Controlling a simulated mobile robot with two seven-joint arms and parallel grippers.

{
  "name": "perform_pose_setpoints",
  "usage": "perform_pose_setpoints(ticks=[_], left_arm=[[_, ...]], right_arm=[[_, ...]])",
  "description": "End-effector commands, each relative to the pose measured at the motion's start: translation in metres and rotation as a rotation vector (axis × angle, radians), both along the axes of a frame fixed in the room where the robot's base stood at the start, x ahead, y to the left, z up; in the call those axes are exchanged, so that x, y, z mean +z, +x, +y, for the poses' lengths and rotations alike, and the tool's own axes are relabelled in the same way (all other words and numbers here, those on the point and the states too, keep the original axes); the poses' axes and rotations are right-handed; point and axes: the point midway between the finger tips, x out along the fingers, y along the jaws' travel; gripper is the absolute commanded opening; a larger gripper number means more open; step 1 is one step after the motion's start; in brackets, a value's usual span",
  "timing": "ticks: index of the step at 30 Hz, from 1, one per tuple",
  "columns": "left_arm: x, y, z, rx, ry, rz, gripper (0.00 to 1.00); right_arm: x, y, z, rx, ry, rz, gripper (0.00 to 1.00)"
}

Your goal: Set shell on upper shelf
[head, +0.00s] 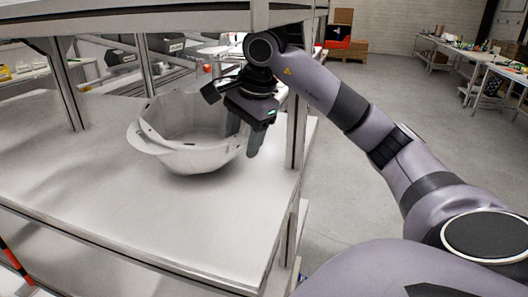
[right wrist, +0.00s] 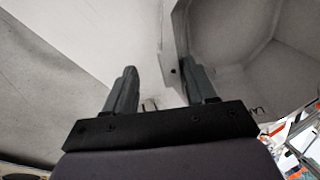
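A white helmet shell (head: 185,135) rests on a pale shelf board (head: 225,215), its open side facing up. My right gripper (head: 243,137) points down at the shell's right side. Its two fingers are apart, one overlapping the shell's rim and one outside it. In the right wrist view, the shell (right wrist: 230,35) fills the upper right. Its wall edge comes down between the open fingers of the right gripper (right wrist: 162,90), close to the right finger. I cannot tell whether they touch. A higher shelf board (head: 150,20) spans the top left. My left gripper is not in view.
A grey rack post (head: 296,130) stands just right of my right gripper. The shelf board is bare in front of the shell. Another post (head: 68,85) stands at the left. Workbenches (head: 480,70) with small items are far right, across open floor.

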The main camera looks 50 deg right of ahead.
Motion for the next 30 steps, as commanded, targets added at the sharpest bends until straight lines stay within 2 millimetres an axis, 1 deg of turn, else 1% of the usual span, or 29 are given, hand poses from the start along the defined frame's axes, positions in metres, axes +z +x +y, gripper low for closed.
perform_pose_setpoints(ticks=[1,6,12,17,30], left_arm=[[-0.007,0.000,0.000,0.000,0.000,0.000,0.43],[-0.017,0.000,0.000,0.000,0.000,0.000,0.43],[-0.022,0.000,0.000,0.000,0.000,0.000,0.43],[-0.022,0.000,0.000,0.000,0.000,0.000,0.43],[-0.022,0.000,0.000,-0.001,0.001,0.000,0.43]], right_arm=[[-0.004,-0.010,-0.001,-0.001,-0.005,-0.001,0.56],[-0.003,-0.038,-0.001,-0.001,-0.005,0.000,0.56],[-0.001,-0.055,0.000,-0.002,-0.002,0.000,0.56],[0.000,-0.059,0.000,0.000,0.000,0.001,0.56],[0.000,-0.058,0.000,0.000,0.000,0.000,0.56]])
